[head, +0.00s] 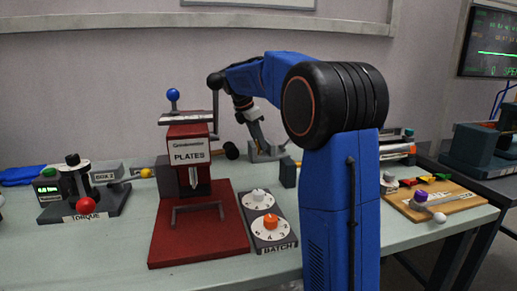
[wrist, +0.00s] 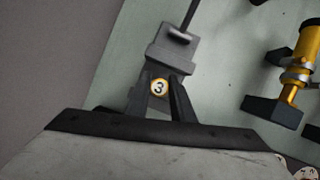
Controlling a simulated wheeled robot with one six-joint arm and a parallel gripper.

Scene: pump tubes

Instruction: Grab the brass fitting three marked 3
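The fitting marked 3 (wrist: 159,87) shows in the wrist view as a small round white disc with a brass-coloured rim and a black 3. It sits at the front of a grey block-like holder (wrist: 170,50). My gripper (wrist: 161,84) has its two dark fingers on either side of the disc, with the tips very close to it. I cannot tell whether they touch or press on it. In the head view my gripper reaches down at the back of the bench, by a grey holder (head: 268,152); the fitting is not discernible there.
A red press labelled PLATES (head: 190,155) and a BATCH dial panel (head: 268,222) stand in front. A TORQUE device (head: 80,195) is at left. A wooden board (head: 450,208) with small parts lies right. A brass cylinder on a dark base (wrist: 299,60) stands right in the wrist view.

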